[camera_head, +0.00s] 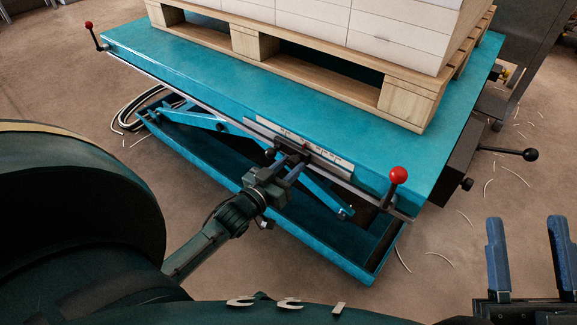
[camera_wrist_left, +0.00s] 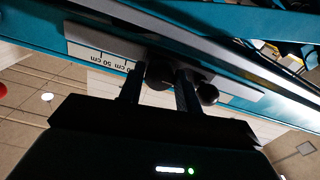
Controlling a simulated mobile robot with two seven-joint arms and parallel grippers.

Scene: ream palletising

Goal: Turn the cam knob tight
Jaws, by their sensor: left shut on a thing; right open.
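The dark cam knob (camera_wrist_left: 159,75) sits at the rail on the front edge of the teal lift table (camera_head: 235,85), beside a white scale strip (camera_head: 330,157) marked in cm. My left gripper (camera_head: 287,162) reaches the rail from below and is shut on the knob. In the left wrist view its two fingers (camera_wrist_left: 158,92) stand on either side of the knob. A small dark ball (camera_wrist_left: 208,94) shows just right of the fingers. The knob is mostly hidden by the gripper in the head view. My right gripper (camera_head: 527,225) is open and empty at the lower right, away from the table.
A wooden pallet (camera_head: 310,55) with white boxes (camera_head: 340,22) stands on the table. Red ball-ended posts (camera_head: 398,175) rise near both front corners. A black-knobbed lever (camera_head: 528,154) sticks out at right. Cables (camera_head: 130,108) and pale strips lie on the floor.

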